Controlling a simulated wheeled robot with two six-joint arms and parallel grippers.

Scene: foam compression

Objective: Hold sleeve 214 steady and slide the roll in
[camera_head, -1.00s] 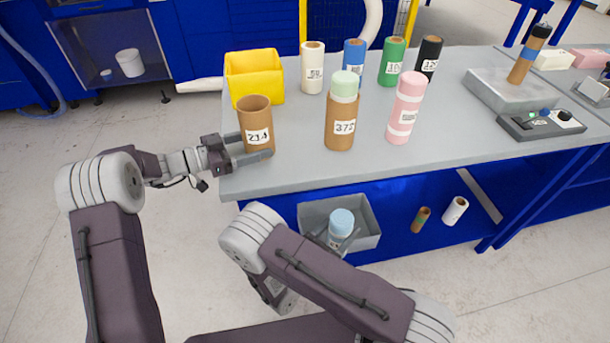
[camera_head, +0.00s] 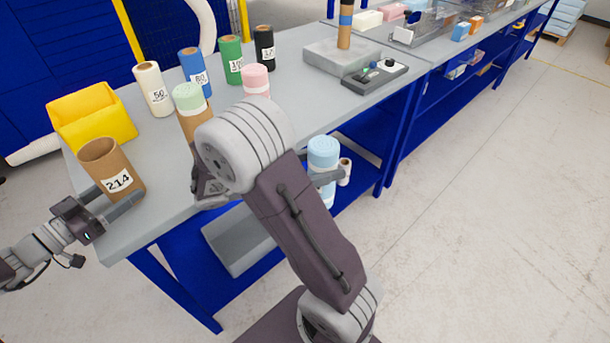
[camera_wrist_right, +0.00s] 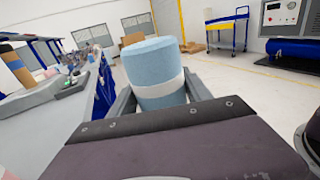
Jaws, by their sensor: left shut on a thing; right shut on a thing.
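Sleeve 214 (camera_head: 104,162) is a brown cardboard tube with a white label, upright near the table's left front corner. My left gripper (camera_head: 117,198) is shut on it, one finger along each side. A light blue foam roll with a white band (camera_head: 322,152) is held upright in my right gripper (camera_head: 326,176), in front of the table's front edge and apart from the sleeve. In the right wrist view the roll (camera_wrist_right: 152,62) stands between the fingers. My right arm hides part of the right gripper in the head view.
A yellow bin (camera_head: 95,118) stands behind the sleeve. A sleeve with a green roll (camera_head: 188,98) and a pink roll (camera_head: 256,78) stand to the right, partly behind my right arm. A grey bin (camera_head: 235,240) is on the lower shelf. Floor at right is clear.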

